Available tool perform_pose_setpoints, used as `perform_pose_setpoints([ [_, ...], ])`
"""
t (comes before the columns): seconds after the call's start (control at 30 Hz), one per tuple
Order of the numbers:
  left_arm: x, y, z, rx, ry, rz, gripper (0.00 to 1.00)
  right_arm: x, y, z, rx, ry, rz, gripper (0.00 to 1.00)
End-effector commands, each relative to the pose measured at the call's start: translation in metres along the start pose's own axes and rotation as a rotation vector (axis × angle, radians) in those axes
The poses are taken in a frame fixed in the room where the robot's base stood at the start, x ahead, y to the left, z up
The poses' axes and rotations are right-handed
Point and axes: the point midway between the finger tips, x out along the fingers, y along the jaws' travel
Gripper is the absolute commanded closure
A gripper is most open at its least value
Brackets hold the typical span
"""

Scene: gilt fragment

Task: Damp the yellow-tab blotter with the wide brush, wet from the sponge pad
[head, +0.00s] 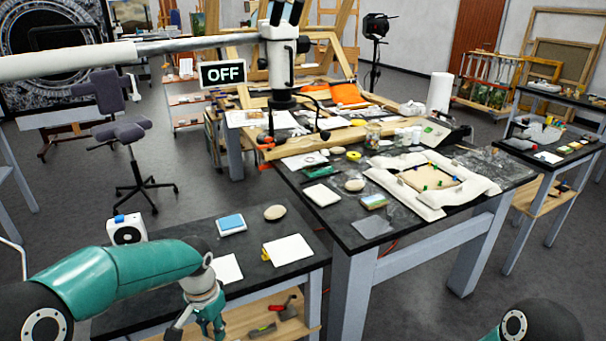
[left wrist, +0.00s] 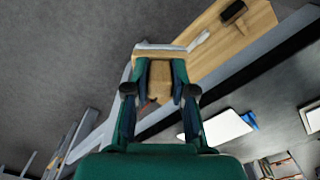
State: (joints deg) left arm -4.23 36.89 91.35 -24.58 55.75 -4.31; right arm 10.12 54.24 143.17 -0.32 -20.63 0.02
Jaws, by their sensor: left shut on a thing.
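The yellow-tab blotter (head: 290,248) is a white sheet flat on the dark near table, its yellow tab at the left edge. The blue sponge pad (head: 231,223) sits in a pale tray behind and left of it. My left gripper (head: 207,325) points down at the near table's front edge, in front of both. In the left wrist view its fingers (left wrist: 158,92) are shut on a tan, wide-ended piece, seemingly the wide brush (left wrist: 160,75); its far end is pale. The head view does not show the brush clearly. My right gripper is out of view; only part of that arm shows.
A second white sheet (head: 228,268) lies beside my left arm, partly hidden. A tan stone (head: 275,212) and a white box (head: 126,229) are on the same table. A wooden lower shelf (head: 300,326) holds tools. A larger cluttered table (head: 345,235) stands right.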

Motion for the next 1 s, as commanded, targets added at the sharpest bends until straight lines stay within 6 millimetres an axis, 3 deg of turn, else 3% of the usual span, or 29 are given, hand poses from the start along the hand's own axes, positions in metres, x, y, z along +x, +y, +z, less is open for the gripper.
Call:
perform_pose_setpoints([
  [0.1,0.0,0.0,-0.003,-0.188,0.0,0.0,1.0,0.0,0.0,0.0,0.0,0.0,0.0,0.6],
  [0.3,0.0,0.0,-0.004,-0.373,-0.002,0.0,1.0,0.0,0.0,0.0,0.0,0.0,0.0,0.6],
  [0.73,0.003,0.001,-0.002,-0.406,-0.003,-0.001,1.0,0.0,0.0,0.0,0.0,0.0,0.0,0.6],
  [1.0,0.042,0.013,0.027,-0.405,-0.006,-0.002,1.0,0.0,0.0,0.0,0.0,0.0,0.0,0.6],
])
